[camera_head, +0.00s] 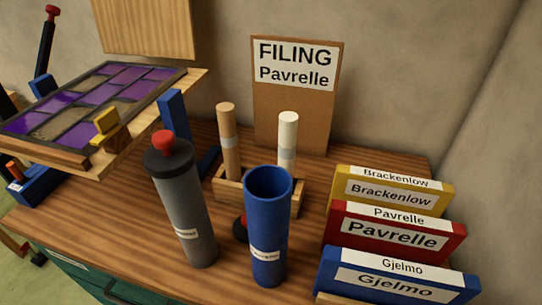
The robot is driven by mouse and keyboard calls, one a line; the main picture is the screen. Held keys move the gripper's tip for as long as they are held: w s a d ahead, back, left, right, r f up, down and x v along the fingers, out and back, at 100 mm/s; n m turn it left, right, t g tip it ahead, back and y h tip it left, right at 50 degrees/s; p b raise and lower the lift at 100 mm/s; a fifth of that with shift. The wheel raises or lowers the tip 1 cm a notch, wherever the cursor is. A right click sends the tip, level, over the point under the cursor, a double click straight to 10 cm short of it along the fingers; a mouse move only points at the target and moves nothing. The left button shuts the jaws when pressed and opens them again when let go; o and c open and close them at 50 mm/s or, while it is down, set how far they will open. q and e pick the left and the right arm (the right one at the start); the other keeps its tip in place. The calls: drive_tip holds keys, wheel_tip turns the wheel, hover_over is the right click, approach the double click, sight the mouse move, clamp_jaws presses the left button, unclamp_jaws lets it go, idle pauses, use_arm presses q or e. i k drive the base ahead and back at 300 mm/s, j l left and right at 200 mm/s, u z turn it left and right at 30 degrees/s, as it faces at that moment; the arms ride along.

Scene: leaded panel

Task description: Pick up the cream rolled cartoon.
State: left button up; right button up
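The cream rolled cartoon (287,136) stands upright in a small wooden rack (229,186), with a pale band around it. Its lower end is hidden behind the blue tube (268,225), which stands open-topped in front. Neither of my grippers shows in the head view.
A grey tube (183,205) with a black cap and red knob stands at front left. Yellow, red (395,233) and blue labelled boxes stand at right. A purple leaded panel (95,98) lies on a raised tilted board at left. A "FILING Pavrelle" board (290,110) stands behind.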

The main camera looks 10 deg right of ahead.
sight(288, 120)
drive_tip(key=j+z, duration=0.2)
drive_tip(key=j, duration=0.25)
drive_tip(key=k+j+z, duration=0.15)
drive_tip(key=j, duration=0.25)
drive_tip(key=j+z, duration=0.2)
drive_tip(key=j, duration=0.2)
drive_tip(key=k+j+z, duration=0.2)
drive_tip(key=j, duration=0.2)
